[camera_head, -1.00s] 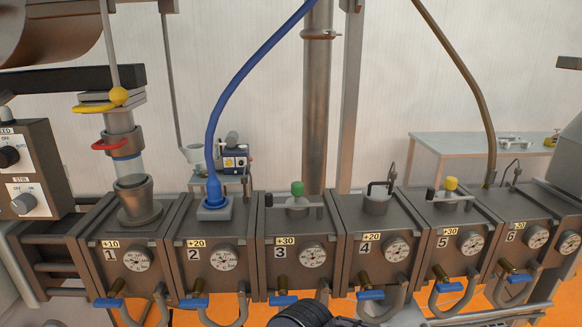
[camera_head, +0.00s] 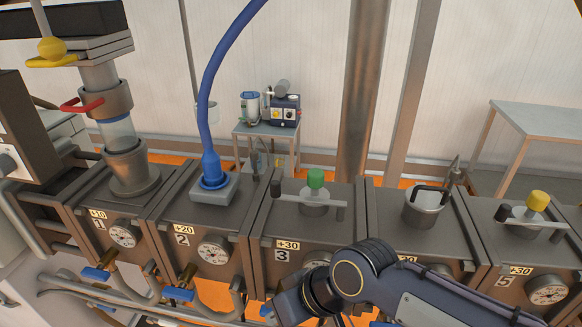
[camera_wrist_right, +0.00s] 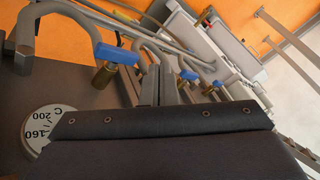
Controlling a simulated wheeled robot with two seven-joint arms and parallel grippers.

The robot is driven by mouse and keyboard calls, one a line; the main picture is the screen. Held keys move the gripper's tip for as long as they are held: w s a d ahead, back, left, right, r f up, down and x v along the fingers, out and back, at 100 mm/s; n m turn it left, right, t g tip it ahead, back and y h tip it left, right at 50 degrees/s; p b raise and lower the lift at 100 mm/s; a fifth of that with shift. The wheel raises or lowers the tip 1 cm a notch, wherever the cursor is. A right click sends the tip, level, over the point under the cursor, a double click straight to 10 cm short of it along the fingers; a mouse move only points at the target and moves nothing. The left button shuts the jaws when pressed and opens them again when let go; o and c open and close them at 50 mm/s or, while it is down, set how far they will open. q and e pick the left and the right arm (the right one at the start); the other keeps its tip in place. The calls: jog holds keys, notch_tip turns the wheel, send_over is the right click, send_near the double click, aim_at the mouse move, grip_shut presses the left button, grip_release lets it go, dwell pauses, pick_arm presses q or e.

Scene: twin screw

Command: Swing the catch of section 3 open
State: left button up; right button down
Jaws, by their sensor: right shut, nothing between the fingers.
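Section 3 (camera_head: 283,257) is a dark grey block with a "+30" label, in the middle of the head view. On its top sits a round cap with a green knob (camera_head: 316,179). A grey catch bar (camera_head: 296,200) lies across the cap, with an upright black handle (camera_head: 276,188) at its left end. My right arm reaches in from the lower right, in front of sections 3 and 4, below the catch and apart from it. My right gripper (camera_wrist_right: 163,85) is shut and empty in the right wrist view, near the blocks' front. My left gripper is out of view.
A blue hose (camera_head: 208,130) rises from section 2. Section 4 has an open port (camera_head: 423,207), and section 5 a yellow knob (camera_head: 537,200). Blue-handled valves (camera_head: 178,293) and pipes run along the front. A gauge (camera_wrist_right: 40,128) is close to my right gripper.

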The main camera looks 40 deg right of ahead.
jog(key=w+d+r+n+g+y+p, duration=0.25)
jog(key=w+d+r+n+p, duration=0.2)
jog(key=w+d+r, duration=1.35)
jog(key=d+r+n+g, duration=0.1)
jog(key=d+r+n, duration=0.2)
jog(key=d, duration=0.5)
jog(key=shift+s+y, duration=0.45)
jog(key=shift+d, duration=0.1)
jog(key=x, duration=1)
jog(key=shift+s+f, duration=0.1)
jog(key=shift+f, duration=0.05)
jog(key=a, duration=0.1)
jog(key=s+a, duration=0.1)
jog(key=a, duration=0.1)
jog(key=shift+s+a+r+p, duration=0.1)
jog(key=shift+s+r+p, duration=0.15)
jog(key=shift+p, duration=0.15)
jog(key=shift+a+f, duration=0.15)
jog(key=shift+a, duration=0.1)
